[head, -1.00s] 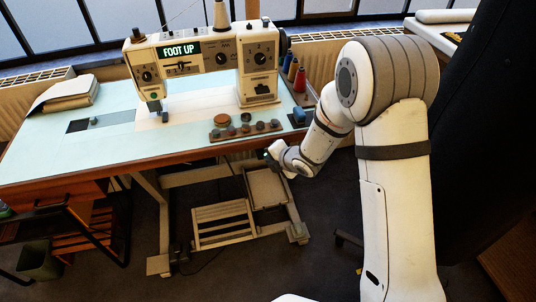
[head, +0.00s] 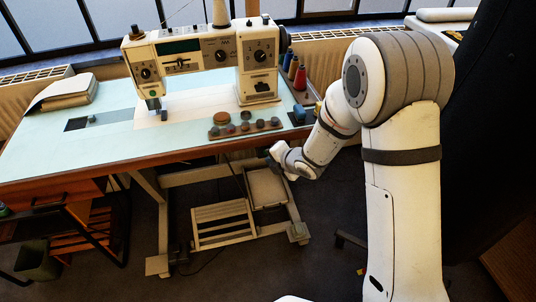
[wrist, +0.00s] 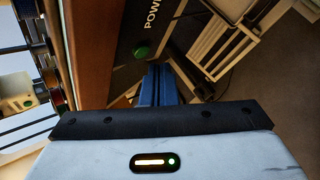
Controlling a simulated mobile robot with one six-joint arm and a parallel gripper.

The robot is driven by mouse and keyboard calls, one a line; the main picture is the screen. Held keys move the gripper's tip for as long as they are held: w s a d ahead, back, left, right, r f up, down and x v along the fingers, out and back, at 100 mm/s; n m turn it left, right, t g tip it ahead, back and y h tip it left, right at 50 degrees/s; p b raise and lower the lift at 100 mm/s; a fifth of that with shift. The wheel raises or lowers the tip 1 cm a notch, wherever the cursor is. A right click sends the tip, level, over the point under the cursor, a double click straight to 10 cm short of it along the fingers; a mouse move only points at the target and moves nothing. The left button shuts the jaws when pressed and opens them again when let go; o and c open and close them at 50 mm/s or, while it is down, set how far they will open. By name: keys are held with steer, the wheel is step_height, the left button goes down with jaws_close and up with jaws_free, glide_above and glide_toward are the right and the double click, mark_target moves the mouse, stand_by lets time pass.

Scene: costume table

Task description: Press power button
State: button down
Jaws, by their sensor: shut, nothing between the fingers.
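The green power button (wrist: 142,51) shows in the wrist view on a dark panel (wrist: 138,22) lettered "POW", the rest of the word being cut off. My gripper (wrist: 155,72) has its blue fingers together and empty, with the tips just below and right of the button; a gap shows between them in the picture, but depth is hard to judge. In the head view my gripper (head: 272,160) is at the table's front edge, right of centre. The button is not visible there. The sewing machine (head: 212,50) stands on the table, its display (head: 178,47) dark.
The pale table (head: 60,140) has a wooden front edge. A tray of knobs (head: 214,134) and thread spools (head: 300,78) stand on its right part. A foot pedal (head: 222,222) and table legs are below.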

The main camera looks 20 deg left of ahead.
steer(key=s+d+b, duration=0.3)
steer(key=s, duration=0.2)
stand_by(0.6)
steer(key=shift+d, duration=0.1)
